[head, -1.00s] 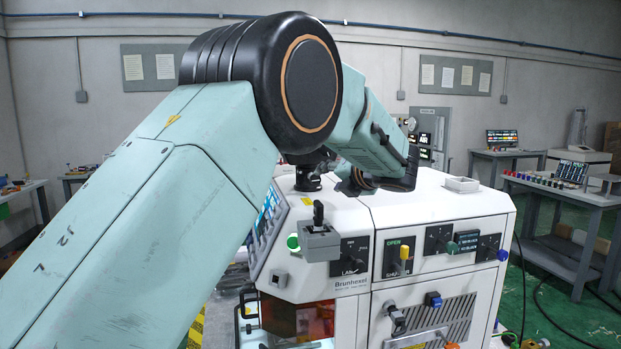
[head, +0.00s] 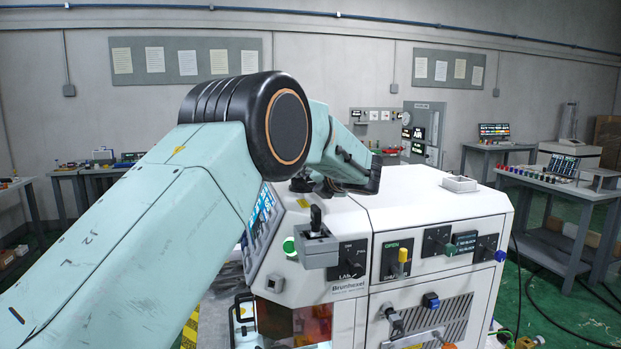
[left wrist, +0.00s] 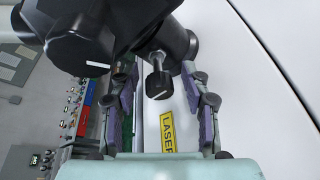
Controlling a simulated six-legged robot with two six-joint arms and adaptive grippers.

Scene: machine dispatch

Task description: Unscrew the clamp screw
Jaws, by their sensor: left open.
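In the left wrist view a small screw with a black knob and a short metal shank, which looks like the clamp screw (left wrist: 158,86), sticks out of a black fitting (left wrist: 130,25). My left gripper (left wrist: 164,108) is open, its two purple-padded fingers on either side of the space below the screw. The knob is close to the fingertips, with nothing visibly gripped. In the head view my left arm reaches over the white machine (head: 440,195), and its links hide the screw. My right gripper is in neither view.
A large black knob with a white mark (left wrist: 78,45) sits left of the screw. A yellow laser label (left wrist: 168,132) is on the white surface below. The machine's front carries a grey joystick box (head: 318,248) and several switches. Benches stand behind, including one at right (head: 565,187).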

